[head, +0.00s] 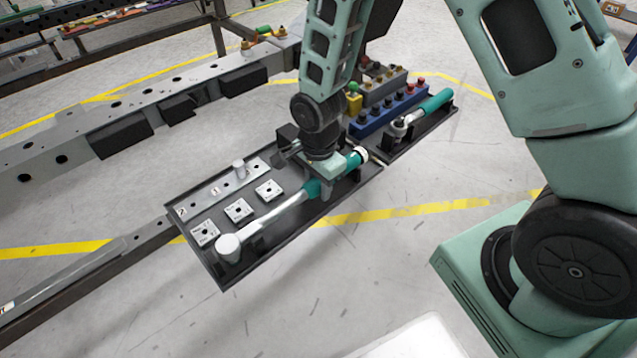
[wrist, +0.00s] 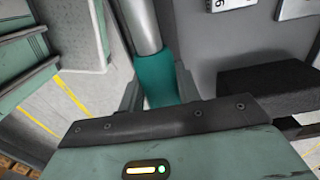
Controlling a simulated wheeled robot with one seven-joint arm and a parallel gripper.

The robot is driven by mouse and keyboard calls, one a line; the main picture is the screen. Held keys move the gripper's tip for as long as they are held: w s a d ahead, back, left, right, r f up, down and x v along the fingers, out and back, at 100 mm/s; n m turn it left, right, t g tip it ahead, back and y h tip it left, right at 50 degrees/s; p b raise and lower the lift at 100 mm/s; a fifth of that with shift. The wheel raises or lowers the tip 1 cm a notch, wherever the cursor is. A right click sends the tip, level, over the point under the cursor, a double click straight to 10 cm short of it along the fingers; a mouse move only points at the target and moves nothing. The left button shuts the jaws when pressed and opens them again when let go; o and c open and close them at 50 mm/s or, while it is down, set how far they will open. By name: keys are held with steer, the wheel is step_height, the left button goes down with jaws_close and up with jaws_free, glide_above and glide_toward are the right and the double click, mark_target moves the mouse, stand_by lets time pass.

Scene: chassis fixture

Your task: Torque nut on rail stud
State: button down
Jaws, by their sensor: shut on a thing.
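A long torque wrench (head: 268,220) with a silver shaft, a round head and a teal handle lies over the black tray (head: 213,273). My gripper (head: 320,185) is shut on its teal handle. In the wrist view the teal handle (wrist: 156,80) sits between the fingers of my gripper (wrist: 158,95), with the silver shaft leading away. I cannot tell whether the wrench touches the tray. The grey chassis rail (head: 70,140) runs across the left, with holes and dark blocks. I cannot make out which stud or nut the task means.
Marked square plates (head: 238,210) and a strip with a white cylinder (head: 238,166) share the tray. A shorter teal-handled ratchet (head: 435,102) lies in a second tray, beside a blue socket holder (head: 385,112).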

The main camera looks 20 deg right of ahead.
steer(key=shift+r, duration=0.1)
steer(key=shift+r+p, duration=3.15)
steer(key=shift+r, duration=0.35)
